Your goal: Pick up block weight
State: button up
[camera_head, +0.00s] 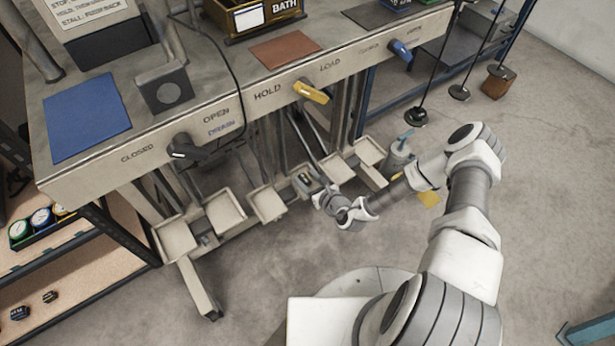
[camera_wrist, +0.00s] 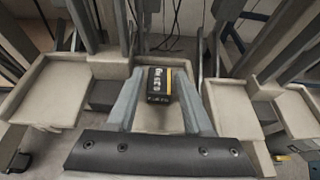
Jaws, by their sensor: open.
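The block weight (camera_wrist: 158,85) is a small dark block with a yellow band and pale markings on top. It rests in a shallow pale tray (camera_wrist: 150,122) under the workbench. In the head view the block (camera_head: 306,181) is a small dark shape just beyond my gripper (camera_head: 317,192). In the wrist view my gripper (camera_wrist: 159,76) is open, with one finger on each side of the block. Gaps show between the block and the fingers; I cannot tell how far down the fingertips reach.
Similar empty trays flank it, such as the left tray (camera_wrist: 57,90) and the right tray (camera_wrist: 232,108). Metal rods and bench legs rise behind. The bench front (camera_head: 270,93) with a yellow lever (camera_head: 311,91) overhangs the trays. A pump bottle (camera_head: 398,155) stands at right.

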jog(key=shift+w+a+f, duration=0.15)
jog(key=shift+w+a, duration=0.05)
jog(key=shift+w, duration=0.05)
grip_shut()
dwell(0.3)
